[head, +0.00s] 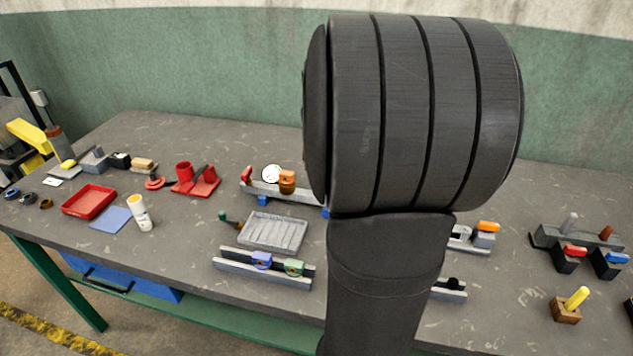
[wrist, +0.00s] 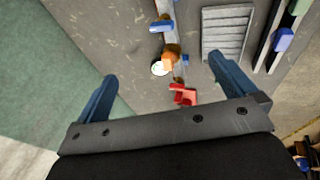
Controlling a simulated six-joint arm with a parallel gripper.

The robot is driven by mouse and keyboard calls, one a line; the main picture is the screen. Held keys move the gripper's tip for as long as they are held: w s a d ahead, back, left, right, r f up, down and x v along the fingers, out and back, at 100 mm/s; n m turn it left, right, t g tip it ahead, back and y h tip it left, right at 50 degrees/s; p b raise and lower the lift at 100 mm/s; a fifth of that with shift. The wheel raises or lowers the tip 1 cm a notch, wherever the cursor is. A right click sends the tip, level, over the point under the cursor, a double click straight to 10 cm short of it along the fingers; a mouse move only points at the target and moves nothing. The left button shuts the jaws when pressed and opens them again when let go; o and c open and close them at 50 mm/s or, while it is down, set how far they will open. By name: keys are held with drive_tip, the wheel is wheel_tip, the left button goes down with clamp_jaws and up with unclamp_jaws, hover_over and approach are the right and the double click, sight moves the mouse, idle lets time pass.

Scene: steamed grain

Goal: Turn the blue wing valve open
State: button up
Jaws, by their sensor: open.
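A pipe assembly on a rail (wrist: 176,48) lies below my gripper in the wrist view. A blue wing-shaped handle (wrist: 161,25), which looks like the blue wing valve, sits toward its upper end. An orange fitting (wrist: 169,61), a round white gauge (wrist: 159,68) and a red handle (wrist: 181,95) are along the same rail. In the head view the gauge (head: 271,174) and red handle (head: 247,174) show, but my arm hides the rail's right end. My gripper (wrist: 162,68) is open and empty above the bench, its fingers spread wide. The head view does not show the gripper.
A ribbed grey tray (head: 273,232) and a rail with blue-violet and green blocks (head: 265,266) lie in front. A red tray (head: 89,201) and white bottle (head: 140,213) stand left. A fixture with red and blue levers (head: 580,246) stands right. A green wall backs the bench.

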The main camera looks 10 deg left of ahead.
drive_tip(key=shift+v, duration=1)
